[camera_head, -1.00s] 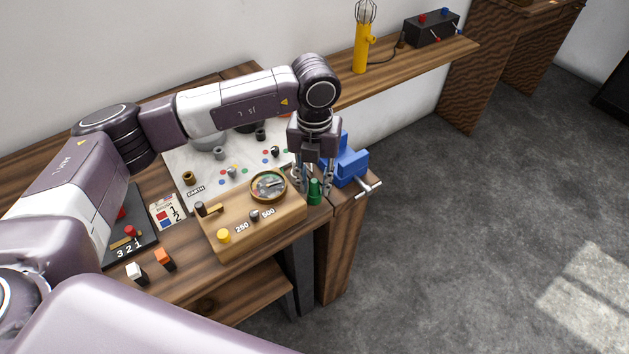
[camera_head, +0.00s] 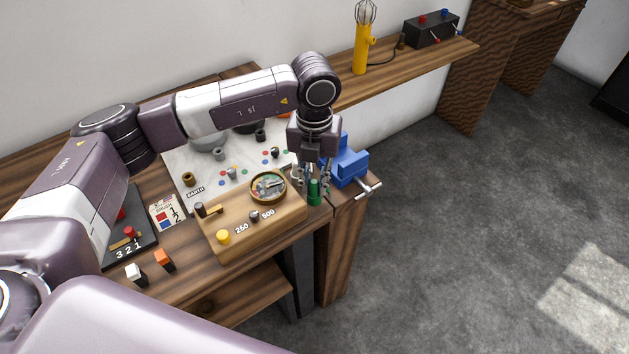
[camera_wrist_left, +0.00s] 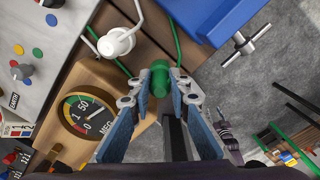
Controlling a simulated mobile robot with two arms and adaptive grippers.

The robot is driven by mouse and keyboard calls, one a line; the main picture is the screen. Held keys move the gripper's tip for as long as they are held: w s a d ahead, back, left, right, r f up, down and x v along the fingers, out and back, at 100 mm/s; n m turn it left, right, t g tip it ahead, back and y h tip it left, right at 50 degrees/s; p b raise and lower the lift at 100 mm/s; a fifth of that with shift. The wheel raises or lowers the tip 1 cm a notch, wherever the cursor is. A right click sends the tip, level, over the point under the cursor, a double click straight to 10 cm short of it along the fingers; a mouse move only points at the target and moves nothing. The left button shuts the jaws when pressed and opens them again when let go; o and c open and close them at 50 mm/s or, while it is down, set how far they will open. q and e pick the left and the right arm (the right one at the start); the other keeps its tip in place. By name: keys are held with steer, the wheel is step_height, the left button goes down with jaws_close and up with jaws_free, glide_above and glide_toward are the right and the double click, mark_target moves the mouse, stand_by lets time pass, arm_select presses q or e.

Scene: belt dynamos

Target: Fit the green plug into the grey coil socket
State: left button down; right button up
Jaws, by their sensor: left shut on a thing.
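The green plug (camera_head: 315,191) stands upright at the right end of the bench, beside the wooden meter box. My left gripper (camera_head: 315,182) points down with its fingers shut on the plug. In the left wrist view the green plug (camera_wrist_left: 159,78) sits between the fingertips, and a green lead runs near it. I cannot tell which is the grey coil socket. My right gripper is not in view.
The wooden meter box (camera_head: 250,220) with a round dial (camera_head: 268,187) is close left of the plug. A blue vice (camera_head: 347,165) stands close right. A white fitting with white leads (camera_wrist_left: 115,43) is near the gripper. Open floor lies right of the bench.

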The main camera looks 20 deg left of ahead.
mark_target(314, 180)
arm_select(q)
steer(key=shift+r+p, duration=1.1)
steer(key=shift+r, duration=1.2)
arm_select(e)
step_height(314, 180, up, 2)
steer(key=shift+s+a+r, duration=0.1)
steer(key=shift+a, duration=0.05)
